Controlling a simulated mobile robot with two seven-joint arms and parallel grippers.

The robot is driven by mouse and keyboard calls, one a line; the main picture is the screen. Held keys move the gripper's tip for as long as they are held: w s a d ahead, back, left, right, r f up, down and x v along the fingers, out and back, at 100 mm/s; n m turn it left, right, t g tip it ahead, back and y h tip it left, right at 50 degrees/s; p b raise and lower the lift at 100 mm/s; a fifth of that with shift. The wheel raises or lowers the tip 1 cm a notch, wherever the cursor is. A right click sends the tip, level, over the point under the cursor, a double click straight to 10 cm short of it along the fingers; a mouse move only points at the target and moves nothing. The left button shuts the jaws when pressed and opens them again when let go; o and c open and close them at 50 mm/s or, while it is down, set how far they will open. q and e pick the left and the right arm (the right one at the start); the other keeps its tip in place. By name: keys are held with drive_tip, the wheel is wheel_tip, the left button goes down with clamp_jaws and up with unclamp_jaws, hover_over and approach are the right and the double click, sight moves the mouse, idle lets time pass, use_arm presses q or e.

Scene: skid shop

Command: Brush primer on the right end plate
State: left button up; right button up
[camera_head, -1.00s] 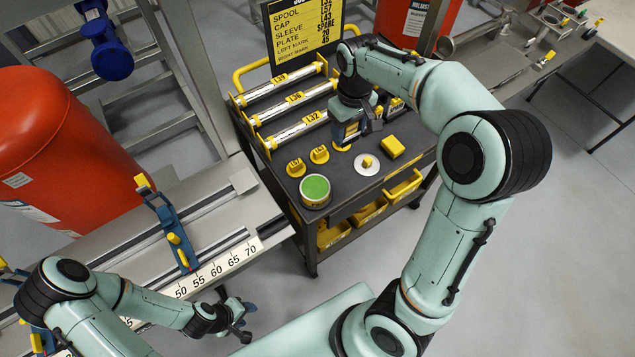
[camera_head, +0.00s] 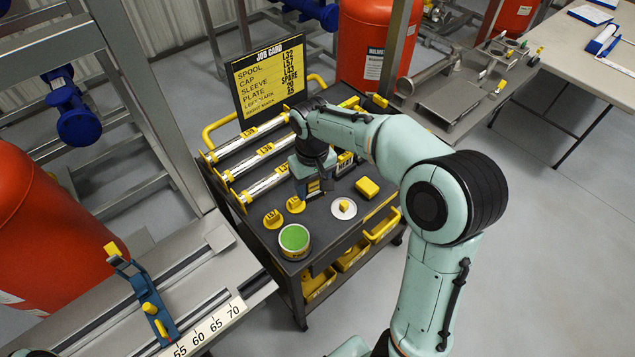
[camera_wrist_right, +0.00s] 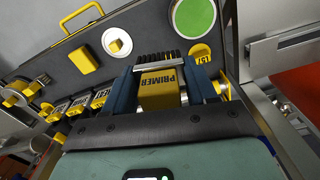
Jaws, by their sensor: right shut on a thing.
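My right gripper (camera_head: 316,188) is over the dark cart top (camera_head: 322,232), near the labelled tubes. In the right wrist view, its blue fingers (camera_wrist_right: 160,80) are shut on a yellow brush marked PRIMER (camera_wrist_right: 160,92). The dark bristles point away from the palm. In the head view the gripper mostly hides the brush. An open tin of green stuff (camera_head: 294,240) stands at the cart's near corner; it also shows in the right wrist view (camera_wrist_right: 194,17). I cannot tell which thing is the right end plate. My left gripper is out of view.
A white disc with a yellow knob (camera_head: 344,208) and a yellow block (camera_head: 367,187) lie on the cart. Yellow cap L57 (camera_head: 273,218) is beside the tin. A job card (camera_head: 272,80) stands behind. A scaled rail (camera_head: 210,325) with a blue clamp (camera_head: 150,305) is at lower left.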

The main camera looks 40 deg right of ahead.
drive_tip(key=shift+s+a+f+m+b, duration=0.2)
drive_tip(key=shift+a+f+m+b, duration=0.95)
drive_tip(key=shift+f, duration=0.8)
drive_tip(key=shift+s+a+f+m+b, duration=0.15)
drive_tip(key=shift+a+f+m+b, duration=1.05)
drive_tip(key=shift+f, duration=0.75)
drive_tip(key=shift+s+a+f+m+b, duration=0.2)
drive_tip(key=shift+a+f+m+b, duration=0.95)
drive_tip(key=shift+f, duration=0.8)
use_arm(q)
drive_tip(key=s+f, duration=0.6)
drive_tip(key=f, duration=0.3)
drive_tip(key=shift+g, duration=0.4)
use_arm(e)
drive_tip(key=shift+a, duration=0.1)
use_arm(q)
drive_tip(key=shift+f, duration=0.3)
use_arm(e)
drive_tip(key=shift+f, duration=0.5)
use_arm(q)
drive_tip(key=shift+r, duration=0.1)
use_arm(e)
drive_tip(key=shift+f, duration=0.1)
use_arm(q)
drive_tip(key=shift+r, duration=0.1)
